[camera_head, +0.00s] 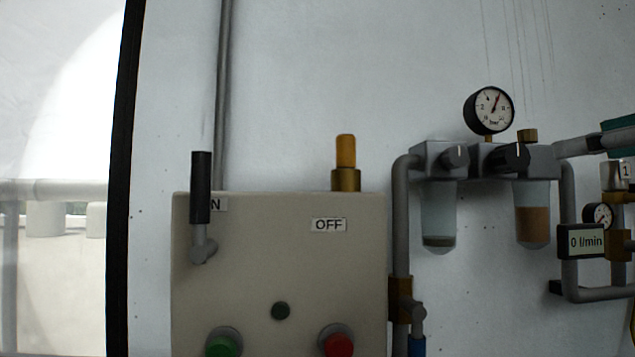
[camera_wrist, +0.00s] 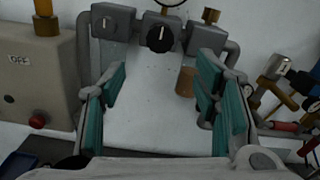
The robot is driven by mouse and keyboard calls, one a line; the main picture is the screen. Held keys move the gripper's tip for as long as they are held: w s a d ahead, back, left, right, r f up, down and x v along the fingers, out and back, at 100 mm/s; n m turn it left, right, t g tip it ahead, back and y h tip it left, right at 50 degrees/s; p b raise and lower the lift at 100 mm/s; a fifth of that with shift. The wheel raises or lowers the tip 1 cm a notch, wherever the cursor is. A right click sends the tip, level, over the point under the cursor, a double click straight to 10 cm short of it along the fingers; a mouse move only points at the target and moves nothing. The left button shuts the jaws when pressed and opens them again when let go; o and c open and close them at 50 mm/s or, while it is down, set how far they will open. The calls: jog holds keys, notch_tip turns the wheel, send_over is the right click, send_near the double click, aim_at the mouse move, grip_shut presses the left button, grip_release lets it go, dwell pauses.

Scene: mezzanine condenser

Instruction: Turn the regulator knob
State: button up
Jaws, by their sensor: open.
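The regulator knob (camera_head: 516,156) is black with a white pointer line and sits on the front of the grey filter-regulator unit (camera_head: 488,160) on the wall. In the wrist view the black knob (camera_wrist: 160,34) shows near the top middle, its white line about upright. My gripper (camera_wrist: 162,63) is open, with teal-padded fingers to the left and right. The knob lies beyond the fingertips, roughly between their lines, and nothing is held.
A grey knob (camera_head: 456,157) sits left of the black one, and a round gauge (camera_head: 489,110) stands above. Two clear bowls, the left (camera_head: 439,217) and the right (camera_head: 533,215), hang below. A beige control box (camera_head: 280,265) is at left. Pipes and a flow display (camera_head: 582,241) crowd the right.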

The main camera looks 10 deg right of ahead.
aim_at(518, 158)
jog(key=w+b, duration=0.2)
jog(key=w, duration=1.1)
jog(key=shift+w, duration=0.25)
jog(key=c, duration=1.1)
jog(key=shift+c, duration=0.2)
